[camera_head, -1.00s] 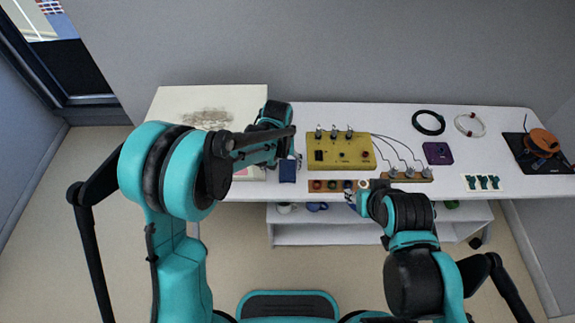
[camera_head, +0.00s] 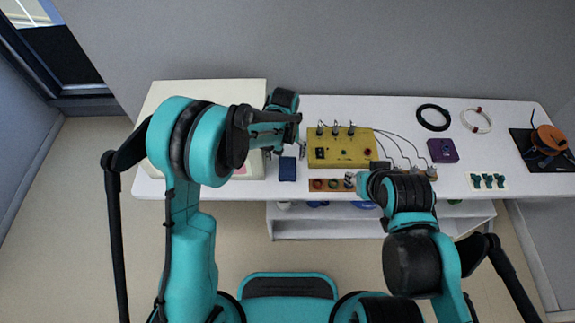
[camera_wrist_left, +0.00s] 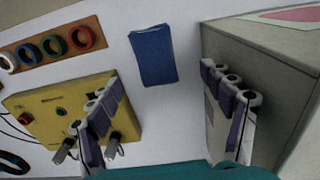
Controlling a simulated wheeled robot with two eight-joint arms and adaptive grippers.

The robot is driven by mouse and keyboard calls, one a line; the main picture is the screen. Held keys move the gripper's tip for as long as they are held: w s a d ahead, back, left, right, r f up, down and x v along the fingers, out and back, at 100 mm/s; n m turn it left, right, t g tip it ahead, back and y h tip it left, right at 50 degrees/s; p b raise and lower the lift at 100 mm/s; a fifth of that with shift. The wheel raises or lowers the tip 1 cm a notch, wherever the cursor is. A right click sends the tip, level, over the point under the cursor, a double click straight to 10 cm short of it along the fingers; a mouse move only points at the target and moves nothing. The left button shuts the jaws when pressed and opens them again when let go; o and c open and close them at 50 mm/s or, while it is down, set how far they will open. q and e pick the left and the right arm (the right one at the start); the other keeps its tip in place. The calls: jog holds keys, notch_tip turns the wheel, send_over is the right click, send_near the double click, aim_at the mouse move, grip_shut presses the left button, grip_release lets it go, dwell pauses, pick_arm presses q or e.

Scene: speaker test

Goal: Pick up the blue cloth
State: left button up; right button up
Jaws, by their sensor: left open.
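The blue cloth (camera_head: 288,169) is a small dark blue rectangle lying flat near the table's front edge, between the cream box and the wooden ring strip. It also shows in the left wrist view (camera_wrist_left: 153,55), ahead of the fingers. My left gripper (camera_head: 289,150) is just behind the cloth in the head view. Its spread fingers show in the left wrist view (camera_wrist_left: 161,76), open and empty, with the cloth beyond their tips and not touched. My right gripper (camera_head: 357,182) is by the right end of the ring strip; its fingers are too small to read.
A cream box (camera_head: 255,95) stands close to my left gripper's one finger, and a yellow panel (camera_head: 340,150) with knobs is on the other side. The ring strip (camera_head: 325,185) lies at the front. A purple box (camera_head: 442,150) and cables are further right.

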aim_at(288, 167)
pick_arm(q)
notch_tip(288, 167, down, 2)
jog(key=shift+s+b, duration=0.1)
jog(key=shift+b, duration=0.2)
jog(key=f, duration=0.1)
jog(key=f+b, duration=0.1)
jog(key=f, duration=0.1)
jog(key=f+b, duration=0.1)
jog(key=f, duration=0.1)
jog(key=shift+w+d, duration=0.2)
jog(key=shift+d, duration=0.2)
jog(key=c, duration=1)
